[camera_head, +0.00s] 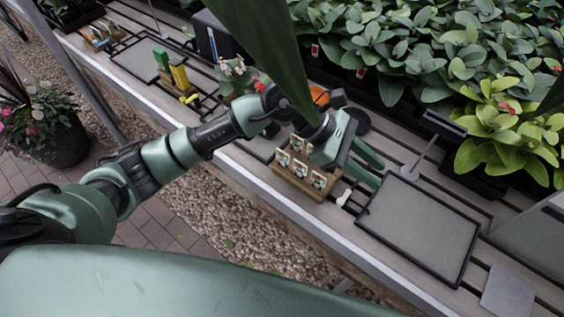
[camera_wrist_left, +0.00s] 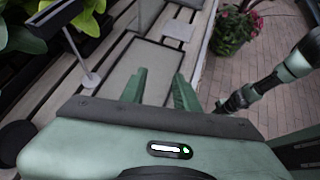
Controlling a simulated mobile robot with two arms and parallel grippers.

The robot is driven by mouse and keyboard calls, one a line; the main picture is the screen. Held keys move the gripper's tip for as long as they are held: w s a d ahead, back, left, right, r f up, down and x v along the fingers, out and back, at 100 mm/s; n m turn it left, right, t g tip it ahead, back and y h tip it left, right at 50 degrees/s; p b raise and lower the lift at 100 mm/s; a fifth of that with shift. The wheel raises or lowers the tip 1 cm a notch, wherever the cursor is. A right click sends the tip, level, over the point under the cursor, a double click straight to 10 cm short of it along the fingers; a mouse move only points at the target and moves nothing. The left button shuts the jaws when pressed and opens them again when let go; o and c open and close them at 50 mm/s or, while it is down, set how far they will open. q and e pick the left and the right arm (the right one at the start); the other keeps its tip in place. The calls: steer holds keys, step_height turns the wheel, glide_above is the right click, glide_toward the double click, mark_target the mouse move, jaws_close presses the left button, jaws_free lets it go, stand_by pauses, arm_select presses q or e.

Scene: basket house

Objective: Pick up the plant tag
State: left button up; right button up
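My left gripper (camera_head: 370,166) is open above the slatted bench, beside a wooden box (camera_head: 296,187) of picture cards. Its two green fingers also show apart in the left wrist view (camera_wrist_left: 159,90), with nothing seen between them. A small white piece (camera_head: 343,197) lies on the bench just right of the box, near the fingers; it may be the plant tag, but it is too small to be sure. The end of my other arm (camera_wrist_left: 225,105) seems to show at the right of the wrist view; its fingers are not clear.
A black-rimmed tray (camera_head: 420,230) lies right of the gripper, with a grey square (camera_head: 508,293) beyond it. A small sign stand (camera_head: 410,171) stands behind the tray. Leafy plants (camera_head: 400,45) fill the back. Yellow and green tools (camera_head: 180,77) lie at left.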

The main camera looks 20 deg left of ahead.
mark_target(282, 154)
arm_select(q)
steer(key=w+a+f+y, duration=0.1)
steer(key=a+f+y, duration=0.1)
steer(key=a, duration=0.1)
steer(key=w+a+f+m+y, duration=0.1)
steer(key=a+y, duration=0.1)
steer(key=a, duration=0.2)
steer(key=w+a+f+m+y, duration=0.1)
steer(key=w+a+f+y, duration=0.1)
steer(key=a, duration=0.1)
steer(key=shift+a+f, duration=0.3)
steer(key=shift+f, duration=0.05)
steer(key=w+a+y, duration=0.3)
steer(key=a+y, duration=0.2)
steer(key=a, duration=0.6)
steer(key=shift+m+t, duration=0.3)
steer(key=f+p, duration=0.1)
steer(key=f, duration=0.1)
steer(key=f+p, duration=0.1)
steer(key=f, duration=0.4)
steer(key=shift+w+d+p, duration=0.15)
steer(key=shift+d+p, duration=0.15)
steer(key=shift+p, duration=0.1)
steer(key=shift+f, duration=0.5)
jaws_close()
